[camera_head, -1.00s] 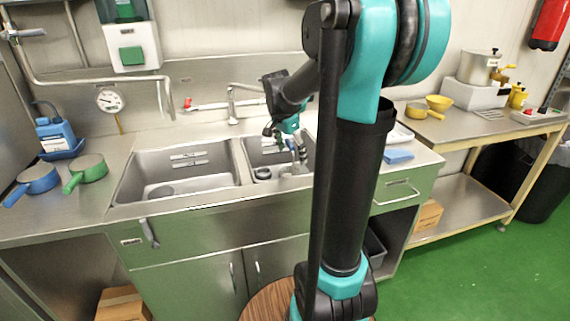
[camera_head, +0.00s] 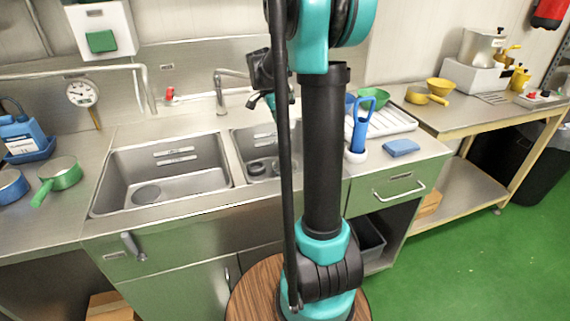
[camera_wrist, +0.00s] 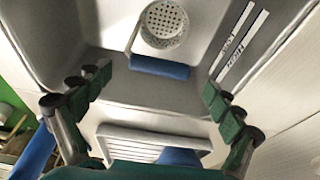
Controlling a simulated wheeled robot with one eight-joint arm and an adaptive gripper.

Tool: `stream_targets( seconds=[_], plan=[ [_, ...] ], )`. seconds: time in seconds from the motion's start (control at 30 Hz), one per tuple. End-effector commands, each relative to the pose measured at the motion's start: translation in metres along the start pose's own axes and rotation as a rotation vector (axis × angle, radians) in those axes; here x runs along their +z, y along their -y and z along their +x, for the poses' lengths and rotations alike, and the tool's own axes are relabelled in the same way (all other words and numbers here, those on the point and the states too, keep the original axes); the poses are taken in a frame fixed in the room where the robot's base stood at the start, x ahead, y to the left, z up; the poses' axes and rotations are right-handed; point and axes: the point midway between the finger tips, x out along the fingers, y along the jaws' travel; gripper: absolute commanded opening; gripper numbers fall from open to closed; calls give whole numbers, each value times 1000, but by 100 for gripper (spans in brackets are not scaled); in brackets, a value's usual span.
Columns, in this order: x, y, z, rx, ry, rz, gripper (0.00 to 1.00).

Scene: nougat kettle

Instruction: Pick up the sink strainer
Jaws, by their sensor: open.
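The sink strainer (camera_wrist: 165,24) shows at the top of the wrist view as a pale round perforated cup in a steel basin. A grey arm runs from it to a blue cylindrical grip (camera_wrist: 160,69). My gripper (camera_wrist: 156,86) is open and empty, with its fingers wide apart on either side of the blue grip in the picture. I cannot tell its height above the grip. Small round grey shapes (camera_head: 257,167) lie in that basin.
The empty left basin (camera_head: 125,170) lies beside the right one. A faucet (camera_head: 219,95) rises behind them. Right of my arm stand a blue-handled brush (camera_head: 361,125), a blue sponge (camera_head: 401,147) and a white tray (camera_head: 397,122). A green pan (camera_head: 62,175) sits at left.

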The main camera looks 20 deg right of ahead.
Motion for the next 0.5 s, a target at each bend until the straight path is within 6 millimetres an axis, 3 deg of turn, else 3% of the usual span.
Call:
stream_targets(
  seconds=[0.13, 0.4, 0.5],
  plan=[
    [0, 0, 15, 0, 0, 1, 93],
    [0, 0, 18, 0, 0, -1, 93],
    [0, 0, 18, 0, 0, -1, 82]
  ],
)
